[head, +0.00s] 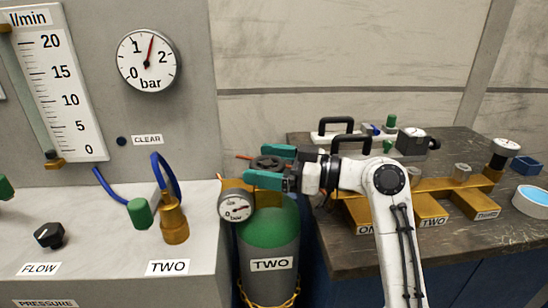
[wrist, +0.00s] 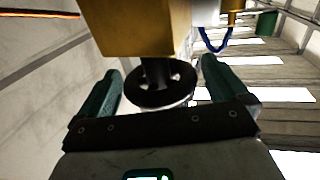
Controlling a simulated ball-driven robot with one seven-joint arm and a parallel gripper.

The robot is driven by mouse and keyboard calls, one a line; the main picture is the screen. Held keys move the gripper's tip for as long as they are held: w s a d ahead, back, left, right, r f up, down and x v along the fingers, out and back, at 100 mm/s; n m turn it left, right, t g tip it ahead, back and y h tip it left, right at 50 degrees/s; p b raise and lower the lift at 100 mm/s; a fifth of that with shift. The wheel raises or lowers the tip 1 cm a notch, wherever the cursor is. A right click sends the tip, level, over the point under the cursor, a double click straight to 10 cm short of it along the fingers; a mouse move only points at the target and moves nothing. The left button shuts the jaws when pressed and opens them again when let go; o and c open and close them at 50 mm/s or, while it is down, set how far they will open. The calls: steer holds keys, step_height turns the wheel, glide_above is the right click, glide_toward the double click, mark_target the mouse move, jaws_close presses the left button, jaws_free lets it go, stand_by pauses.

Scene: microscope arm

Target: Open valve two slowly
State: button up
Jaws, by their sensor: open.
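The green-shouldered gas cylinder (head: 270,232) bears a TWO label and has a brass valve block with a dark round handwheel (head: 268,162) on top. My gripper (head: 266,167) is open, with its teal fingers on either side of the handwheel. In the wrist view the handwheel (wrist: 160,92) lies between the two fingers, with a gap visible at each side. A small round gauge (head: 235,206) sits to the left of the valve. A chain (head: 268,303) runs around the cylinder low down.
A grey panel at left carries a bar gauge (head: 147,60), a flow scale (head: 58,90), a black FLOW knob (head: 48,235) and a brass fitting (head: 173,218) labelled TWO with a green knob (head: 139,213). A dark table (head: 480,240) at right holds a brass manifold (head: 400,212).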

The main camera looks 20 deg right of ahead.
mark_target(268, 163)
steer(key=shift+r, duration=0.45)
steer(key=r, duration=0.2)
steer(key=shift+s+r, duration=0.2)
steer(key=shift+r, duration=0.2)
steer(key=s+r+p, duration=0.2)
steer(key=s+r, duration=0.7)
steer(key=s, duration=0.4)
steer(key=shift+s, duration=0.35)
steer(key=shift+w+d+r, duration=0.1)
